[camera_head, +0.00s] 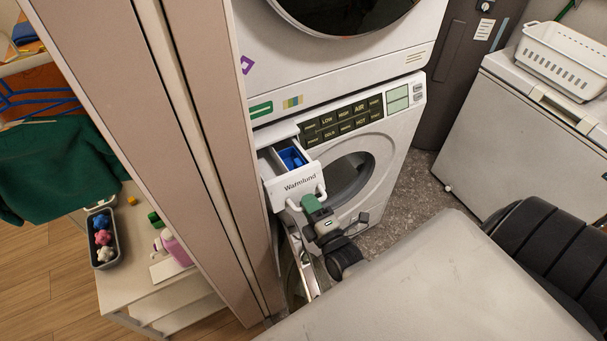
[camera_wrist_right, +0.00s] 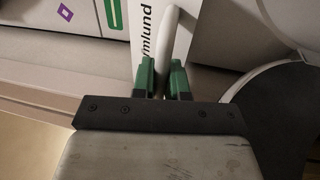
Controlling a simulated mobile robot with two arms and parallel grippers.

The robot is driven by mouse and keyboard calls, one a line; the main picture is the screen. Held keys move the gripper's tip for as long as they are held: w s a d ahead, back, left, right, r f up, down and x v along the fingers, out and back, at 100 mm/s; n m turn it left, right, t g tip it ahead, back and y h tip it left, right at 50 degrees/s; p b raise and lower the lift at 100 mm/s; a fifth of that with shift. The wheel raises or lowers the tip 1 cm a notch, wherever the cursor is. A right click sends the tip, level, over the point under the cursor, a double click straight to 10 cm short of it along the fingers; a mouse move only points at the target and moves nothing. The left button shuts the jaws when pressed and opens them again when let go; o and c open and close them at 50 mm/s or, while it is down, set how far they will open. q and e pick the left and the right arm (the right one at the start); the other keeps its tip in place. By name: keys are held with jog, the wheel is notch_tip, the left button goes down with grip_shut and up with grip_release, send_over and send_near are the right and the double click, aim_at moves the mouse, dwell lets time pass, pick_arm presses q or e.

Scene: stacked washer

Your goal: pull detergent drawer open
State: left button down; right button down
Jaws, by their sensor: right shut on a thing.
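The detergent drawer (camera_head: 288,188) of the lower washer is pulled out, with its white front marked "Warmlund". Its open top shows a blue insert (camera_head: 291,158). A white bar handle (camera_head: 294,204) runs along the drawer front. My right gripper (camera_head: 313,203), with green fingertips, is at the handle's lower right part. In the right wrist view the green fingers (camera_wrist_right: 163,80) sit on either side of the white handle (camera_wrist_right: 172,40) and are shut on it. The drawer front (camera_wrist_right: 146,30) is just beyond. My left gripper is not seen.
The washer's round door (camera_head: 350,178) is below right of the drawer. A beige door frame (camera_head: 205,130) stands close on the left. A white chest (camera_head: 530,125) with a white basket (camera_head: 567,58) is at the right. Bare floor (camera_head: 410,200) lies between.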

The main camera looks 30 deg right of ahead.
jog(key=c, duration=1.2)
grip_release()
jog(key=shift+o, duration=0.2)
jog(key=s+f+b, duration=0.1)
jog(key=s+b, duration=0.1)
jog(key=s, duration=0.8)
jog(key=shift+s+a+f+b, duration=0.3)
jog(key=shift+f, duration=0.1)
